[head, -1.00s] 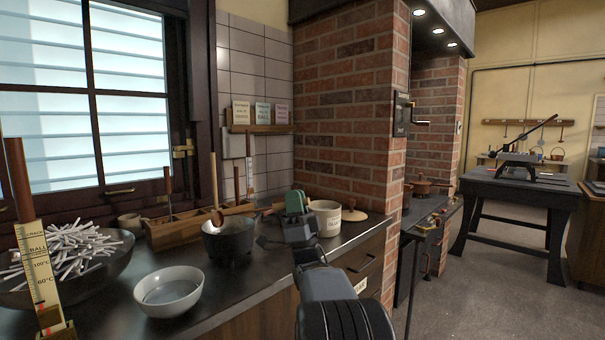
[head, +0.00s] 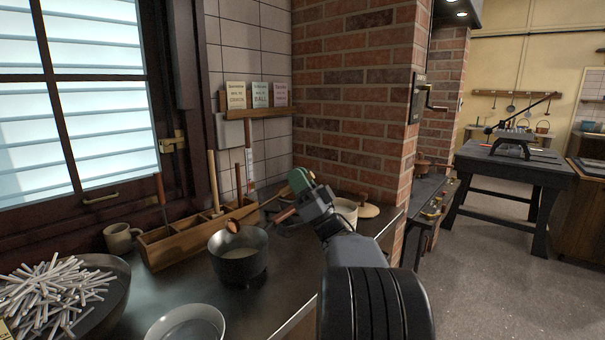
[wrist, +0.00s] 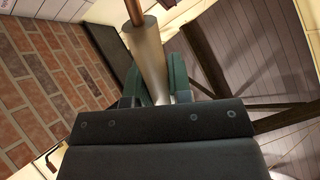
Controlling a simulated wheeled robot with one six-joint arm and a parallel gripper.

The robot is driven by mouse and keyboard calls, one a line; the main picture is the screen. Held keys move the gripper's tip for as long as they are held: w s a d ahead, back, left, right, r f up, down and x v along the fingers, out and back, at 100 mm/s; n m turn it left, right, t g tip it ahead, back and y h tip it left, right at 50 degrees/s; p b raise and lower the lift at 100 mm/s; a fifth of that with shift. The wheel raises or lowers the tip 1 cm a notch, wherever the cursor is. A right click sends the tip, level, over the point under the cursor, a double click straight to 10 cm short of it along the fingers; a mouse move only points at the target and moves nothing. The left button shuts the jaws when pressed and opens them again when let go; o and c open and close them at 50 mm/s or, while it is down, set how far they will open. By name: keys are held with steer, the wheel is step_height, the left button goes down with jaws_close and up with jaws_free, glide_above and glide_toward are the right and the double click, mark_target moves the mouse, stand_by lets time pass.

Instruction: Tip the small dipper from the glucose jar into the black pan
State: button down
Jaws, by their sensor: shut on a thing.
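My gripper (head: 301,184), with green fingers, is shut on the handle of the small dipper. In the wrist view, a pale grey tapered handle (wrist: 148,62) with a copper-coloured rod stands between the fingers (wrist: 155,82). The dipper's small copper cup (head: 234,227) appears over the black pan (head: 238,262), at its far rim; the cup's contents cannot be made out. The pan stands on the dark counter, left of and below my gripper, with a pale patch inside. The white glucose jar (head: 346,208) is right of my gripper, partly hidden by my arm.
A wooden lid (head: 368,210) lies by the jar. A wooden rack (head: 195,240) with upright tools and a mug (head: 121,238) stand behind the pan. A white bowl (head: 188,325) and a dark bowl of white sticks (head: 100,310) are nearer. The brick pillar (head: 352,100) rises behind.

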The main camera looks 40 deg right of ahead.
steer(key=w+a+r+n+g+p, duration=0.1)
steer(key=r+p, duration=0.1)
steer(key=p, duration=0.1)
steer(key=w+a+r+g+p, duration=0.1)
steer(key=g+p, duration=0.1)
steer(key=p, duration=0.1)
steer(key=w+a+r+n+g+y+p, duration=0.1)
steer(key=r+p, duration=0.1)
steer(key=p, duration=0.1)
steer(key=shift+w+a+r+n+g, duration=0.1)
steer(key=shift+w+r+n+g, duration=0.2)
steer(key=shift+w, duration=0.1)
steer(key=w+a+r+n+g+h+p, duration=0.2)
steer(key=w+a+r+g+p, duration=0.4)
steer(key=p, duration=1.2)
steer(key=shift+w+a+r+p, duration=0.35)
steer(key=shift+w+a+r, duration=0.3)
steer(key=shift+w, duration=0.7)
steer(key=shift+a+f, duration=0.1)
steer(key=shift+f, duration=0.05)
